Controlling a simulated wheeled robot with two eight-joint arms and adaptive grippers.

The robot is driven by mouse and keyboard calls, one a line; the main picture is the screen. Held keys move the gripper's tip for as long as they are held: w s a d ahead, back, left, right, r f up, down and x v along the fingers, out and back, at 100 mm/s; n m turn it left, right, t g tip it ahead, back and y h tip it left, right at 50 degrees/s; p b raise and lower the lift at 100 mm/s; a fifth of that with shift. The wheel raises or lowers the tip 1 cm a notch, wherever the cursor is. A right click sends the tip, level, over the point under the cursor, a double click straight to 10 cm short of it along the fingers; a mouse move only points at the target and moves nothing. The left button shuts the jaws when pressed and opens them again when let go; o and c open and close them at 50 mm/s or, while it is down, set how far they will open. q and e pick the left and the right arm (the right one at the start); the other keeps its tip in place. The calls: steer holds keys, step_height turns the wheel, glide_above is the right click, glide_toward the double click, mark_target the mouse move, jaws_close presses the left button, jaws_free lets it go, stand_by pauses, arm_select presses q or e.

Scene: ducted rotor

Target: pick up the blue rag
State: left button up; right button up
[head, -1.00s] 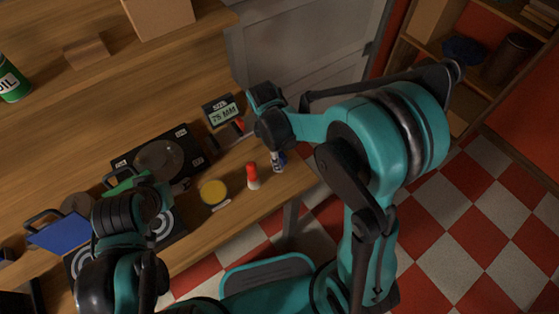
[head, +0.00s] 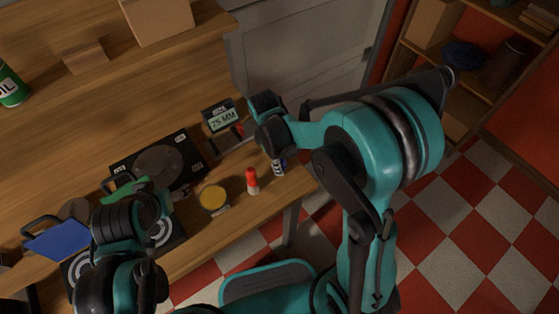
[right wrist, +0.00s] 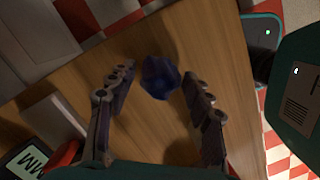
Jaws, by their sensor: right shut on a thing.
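The blue rag (right wrist: 160,77) is a small crumpled dark blue bundle between the fingertips of my right gripper (right wrist: 158,82) in the right wrist view, over the wooden table. My right gripper is shut on it. In the head view my right gripper (head: 278,164) hangs at the table's right end beneath the teal arm, and I cannot make out the rag there. My left arm comes in at the lower left over the table's front edge.
A red-topped bottle (head: 252,181) and a yellow-lidded round tin (head: 213,198) stand near the front edge. A display reading 75 MM (head: 221,118), a black device (head: 159,160) and a blue flat piece (head: 58,240) lie further left. A cabinet (head: 300,55) stands behind.

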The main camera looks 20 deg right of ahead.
mark_target(283, 159)
steer(key=r+p, duration=0.1)
steer(key=r, duration=0.1)
steer(key=r+p, duration=0.1)
steer(key=r, duration=0.1)
steer(key=shift+s+d+r, duration=0.15)
steer(key=shift+d+r, duration=0.05)
steer(key=s+d+r+p, duration=0.3)
steer(key=s+d+r, duration=0.3)
steer(key=d, duration=0.3)
steer(key=shift+d, duration=0.2)
steer(key=shift+s, duration=0.1)
